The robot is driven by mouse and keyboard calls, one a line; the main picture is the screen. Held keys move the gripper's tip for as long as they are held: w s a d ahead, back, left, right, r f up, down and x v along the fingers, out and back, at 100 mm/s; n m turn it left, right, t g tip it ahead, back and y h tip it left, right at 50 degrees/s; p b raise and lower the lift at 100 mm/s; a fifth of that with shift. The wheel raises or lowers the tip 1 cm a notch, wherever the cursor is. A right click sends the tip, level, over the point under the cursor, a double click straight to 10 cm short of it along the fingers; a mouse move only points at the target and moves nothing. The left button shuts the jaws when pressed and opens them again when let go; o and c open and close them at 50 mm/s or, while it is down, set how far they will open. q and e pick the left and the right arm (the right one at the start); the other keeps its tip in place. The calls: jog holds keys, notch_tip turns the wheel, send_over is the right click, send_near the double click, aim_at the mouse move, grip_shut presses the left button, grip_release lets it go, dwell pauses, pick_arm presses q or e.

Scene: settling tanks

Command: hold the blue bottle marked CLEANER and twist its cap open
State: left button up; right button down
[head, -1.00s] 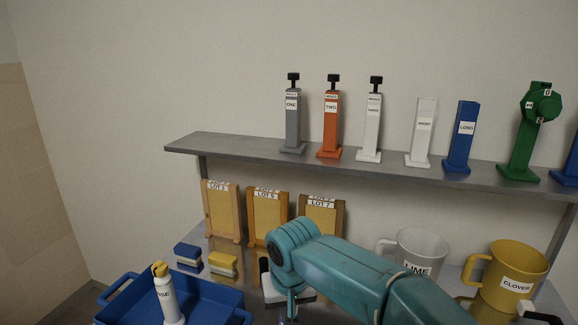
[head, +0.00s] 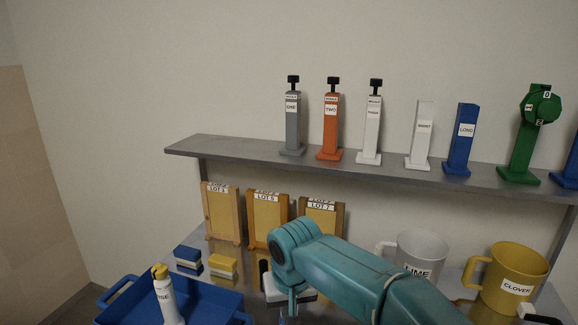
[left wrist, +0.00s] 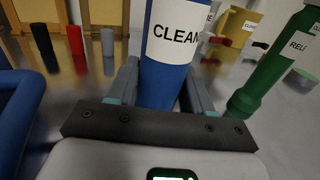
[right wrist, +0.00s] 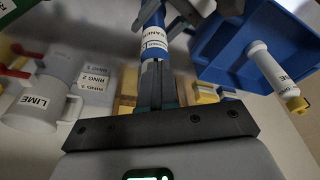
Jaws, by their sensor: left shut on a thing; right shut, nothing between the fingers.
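The blue bottle (left wrist: 165,70) with a white CLEANER label stands between the fingers of my left gripper (left wrist: 163,72) in the left wrist view. That gripper is shut on the bottle's body. The bottle's top is out of that view. In the right wrist view, the blue bottle (right wrist: 152,18) lies straight beyond my right gripper (right wrist: 155,72). The right gripper's fingers are shut together with nothing between them, close to the bottle. I cannot tell whether they touch it, and I cannot make out the cap. In the head view, my teal right arm hides most of this area.
A blue tray (head: 215,301) holding a white bottle with a yellow cap (head: 165,292) is at the left. Sponges (head: 223,267), a LIME mug (head: 420,254) and a yellow CLOVER mug (head: 514,273) stand around. A green bottle (left wrist: 275,65) is right of the held bottle. A grey shelf (head: 390,173) runs behind.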

jog(key=shift+d, duration=0.5)
jog(key=shift+d, duration=0.15)
jog(key=shift+w+d, duration=0.15)
jog(key=shift+d, duration=0.1)
dwell(0.3)
jog(key=shift+d, duration=0.1)
notch_tip(320, 180, up, 6)
jog(key=shift+s+d, duration=0.15)
jog(key=shift+s, duration=0.15)
dwell(0.3)
